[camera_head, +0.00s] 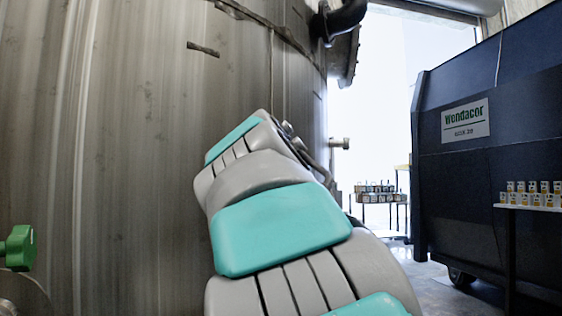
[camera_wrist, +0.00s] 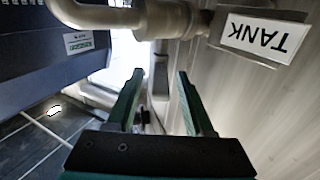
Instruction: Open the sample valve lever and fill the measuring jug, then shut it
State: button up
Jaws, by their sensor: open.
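In the wrist view, which is upside down, my gripper (camera_wrist: 160,76) has its two dark green fingers apart, with nothing clamped between them. A pale pipe with a valve-like fitting (camera_wrist: 172,20) crosses the top, beyond the fingertips. A narrow grey piece (camera_wrist: 161,70) runs from it into the gap between the fingers. It may be the valve lever; I cannot tell whether the fingers touch it. A white label reading TANK (camera_wrist: 264,37) is to the right of the fitting. In the head view my arm hides the gripper. I see no measuring jug.
The large metal tank wall (camera_head: 130,130) fills the left of the head view, with a green knob (camera_head: 18,248) at lower left. A dark Wendacor container (camera_head: 440,190) stands right. A shelf of small samples (camera_head: 380,197) stands behind, near the bright doorway.

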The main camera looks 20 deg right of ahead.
jog(key=b+v, duration=0.2)
jog(key=v, duration=0.5)
jog(key=shift+s+a, duration=0.25)
jog(key=shift+s, duration=0.1)
